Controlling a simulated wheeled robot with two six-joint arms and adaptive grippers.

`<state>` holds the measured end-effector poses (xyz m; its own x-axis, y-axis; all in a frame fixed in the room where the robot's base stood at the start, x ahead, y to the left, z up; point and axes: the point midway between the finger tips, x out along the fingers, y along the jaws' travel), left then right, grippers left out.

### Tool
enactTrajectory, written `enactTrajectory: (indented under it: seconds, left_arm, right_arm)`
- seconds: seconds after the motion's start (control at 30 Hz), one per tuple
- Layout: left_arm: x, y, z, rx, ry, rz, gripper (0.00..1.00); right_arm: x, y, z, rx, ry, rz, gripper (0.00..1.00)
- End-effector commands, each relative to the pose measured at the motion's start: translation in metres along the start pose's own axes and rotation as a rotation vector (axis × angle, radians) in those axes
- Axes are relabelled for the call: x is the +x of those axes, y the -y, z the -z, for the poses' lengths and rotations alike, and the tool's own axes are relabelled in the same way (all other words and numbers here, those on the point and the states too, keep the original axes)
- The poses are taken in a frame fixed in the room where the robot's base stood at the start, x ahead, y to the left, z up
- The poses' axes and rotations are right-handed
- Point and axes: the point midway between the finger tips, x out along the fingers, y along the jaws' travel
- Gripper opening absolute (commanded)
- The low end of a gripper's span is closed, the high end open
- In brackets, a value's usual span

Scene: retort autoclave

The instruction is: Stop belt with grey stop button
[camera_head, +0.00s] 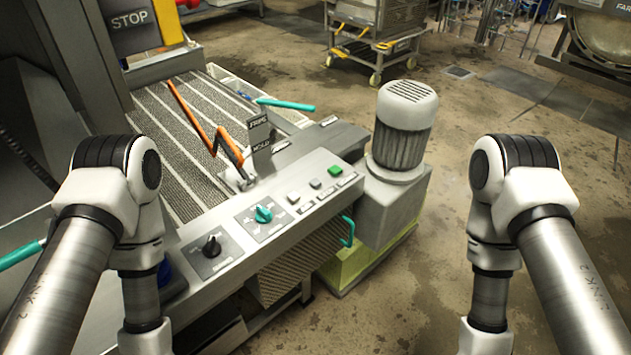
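The control panel (270,205) lies along the front edge of the belt machine, in the middle of the head view.
A teal knob (263,214) and a black knob (212,246) sit left of the buttons. A motor (405,125) stands right of the panel. An orange lever (197,125) crosses above the belt. A STOP sign (129,20) hangs at top left. The floor at right is open.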

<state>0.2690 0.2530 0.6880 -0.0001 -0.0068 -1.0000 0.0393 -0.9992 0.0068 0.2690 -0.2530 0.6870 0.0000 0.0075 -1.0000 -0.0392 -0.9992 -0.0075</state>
Motion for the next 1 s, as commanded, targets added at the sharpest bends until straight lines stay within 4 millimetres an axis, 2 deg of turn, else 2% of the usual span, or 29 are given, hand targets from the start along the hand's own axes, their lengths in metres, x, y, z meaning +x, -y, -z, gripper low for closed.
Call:
enactTrajectory:
  seconds: [0.1, 0.17, 0.2, 0.23, 1.0]
  left_arm:
    - [0.0000, 0.0000, 0.0000, 0.000, 0.000, 0.000, 0.40]
    - [0.0000, 0.0000, 0.0000, 0.000, 0.000, 0.000, 0.19]
    - [0.0000, 0.0000, 0.0000, 0.000, 0.000, 0.000, 0.05]
    - [0.0000, 0.0000, 0.0000, 0.000, 0.000, 0.000, 0.00]
    - [0.0000, 0.0000, 0.0000, 0.000, 0.000, 0.000, 0.00]
  right_arm:
    - [0.0000, 0.0000, 0.0000, 0.000, 0.000, 0.000, 0.41]
    - [0.0000, 0.0000, 0.0000, 0.000, 0.000, 0.000, 0.41]
    - [0.0000, 0.0000, 0.0000, 0.000, 0.000, 0.000, 0.41]
    - [0.0000, 0.0000, 0.0000, 0.000, 0.000, 0.000, 0.41]
    - [0.0000, 0.0000, 0.0000, 0.000, 0.000, 0.000, 0.41]
